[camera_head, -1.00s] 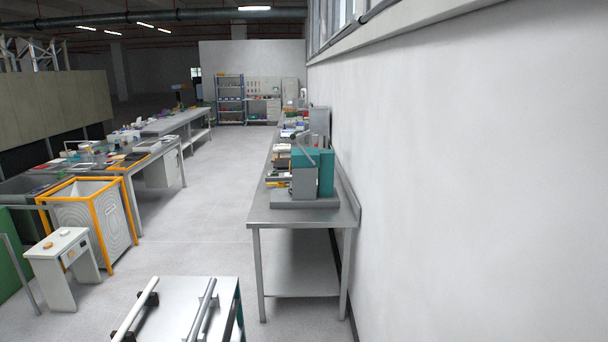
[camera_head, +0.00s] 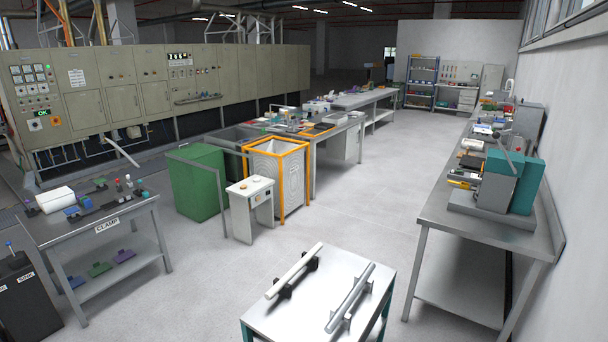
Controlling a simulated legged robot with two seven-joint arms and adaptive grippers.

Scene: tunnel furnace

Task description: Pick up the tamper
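I cannot make out for certain which thing is the tamper. Two long bars lie on the small white-topped table (camera_head: 316,326) in front of me: a white bar (camera_head: 294,271) on dark holders at the left, and a grey metal bar (camera_head: 350,296) on holders at the right. They lie roughly parallel and apart from each other. Neither of my grippers shows in the view, and nothing touches either bar.
A grey bench (camera_head: 452,218) with a teal and grey machine (camera_head: 508,180) runs along the right wall. A white stool-like stand (camera_head: 243,213), a green box (camera_head: 200,180) and an orange-framed bin (camera_head: 278,172) stand at the middle. The clamp table (camera_head: 60,232) is left. Open floor lies between.

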